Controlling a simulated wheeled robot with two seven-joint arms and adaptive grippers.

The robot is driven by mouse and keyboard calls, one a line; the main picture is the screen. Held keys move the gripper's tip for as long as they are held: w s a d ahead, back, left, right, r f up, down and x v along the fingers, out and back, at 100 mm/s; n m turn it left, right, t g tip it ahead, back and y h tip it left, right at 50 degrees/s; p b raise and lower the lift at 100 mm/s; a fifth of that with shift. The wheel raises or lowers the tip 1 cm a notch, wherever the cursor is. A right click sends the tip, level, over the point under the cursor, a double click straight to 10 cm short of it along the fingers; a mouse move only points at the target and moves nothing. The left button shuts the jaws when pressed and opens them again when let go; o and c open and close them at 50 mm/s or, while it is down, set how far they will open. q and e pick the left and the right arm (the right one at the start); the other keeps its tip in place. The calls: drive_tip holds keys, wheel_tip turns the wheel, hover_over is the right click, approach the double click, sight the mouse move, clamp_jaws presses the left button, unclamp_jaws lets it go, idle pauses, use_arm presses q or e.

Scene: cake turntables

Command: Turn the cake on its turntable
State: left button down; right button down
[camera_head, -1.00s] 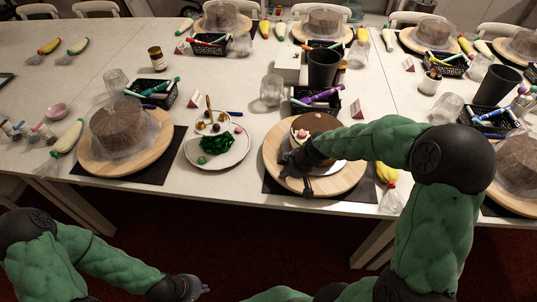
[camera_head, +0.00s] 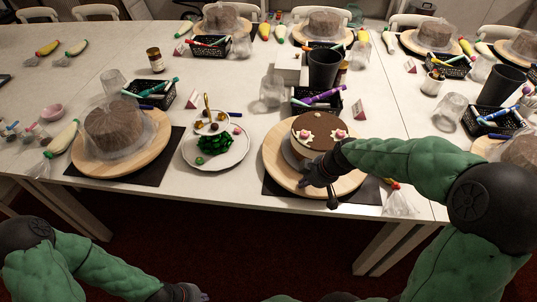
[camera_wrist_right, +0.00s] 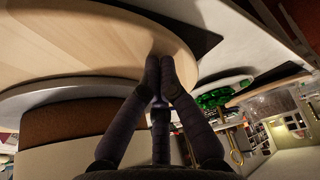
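The cake (camera_head: 316,128) has a dark chocolate top with pink flowers and small light marks, and stands on a round wooden turntable (camera_head: 283,172). The right gripper (camera_head: 322,186) is at the near rim of the turntable, in front of the cake. In the right wrist view, its dark fingers (camera_wrist_right: 160,62) are close together, with nothing seen between them, and overlap the turntable's edge (camera_wrist_right: 95,40); I cannot tell whether they touch it. The cake's side (camera_wrist_right: 68,124) shows there too. The left gripper (camera_head: 188,293) is low at the bottom edge, away from the table, its fingers unclear.
A plate of decorations (camera_head: 232,156) lies left of the turntable. A wrapped cake (camera_head: 112,125) on another turntable stands further left. A black cup (camera_head: 323,70) and a pen basket (camera_head: 318,103) stand behind the cake. A bag (camera_head: 401,202) lies at the right.

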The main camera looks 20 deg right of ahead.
sight(336, 186)
drive_tip(key=s+d, duration=0.1)
drive_tip(key=d, duration=0.1)
drive_tip(key=s+d, duration=0.2)
drive_tip(key=shift+s+d, duration=0.2)
drive_tip(key=shift+d, duration=0.15)
drive_tip(key=shift+s+d, duration=0.3)
drive_tip(key=shift+d, duration=0.7)
drive_tip(key=shift+s+d, duration=0.25)
drive_tip(key=shift+d, duration=0.75)
drive_tip(key=shift+s+d, duration=0.3)
drive_tip(key=shift+d, duration=0.7)
drive_tip(key=shift+r+p, duration=0.7)
drive_tip(key=shift+r, duration=0.75)
drive_tip(key=shift+f, duration=0.1)
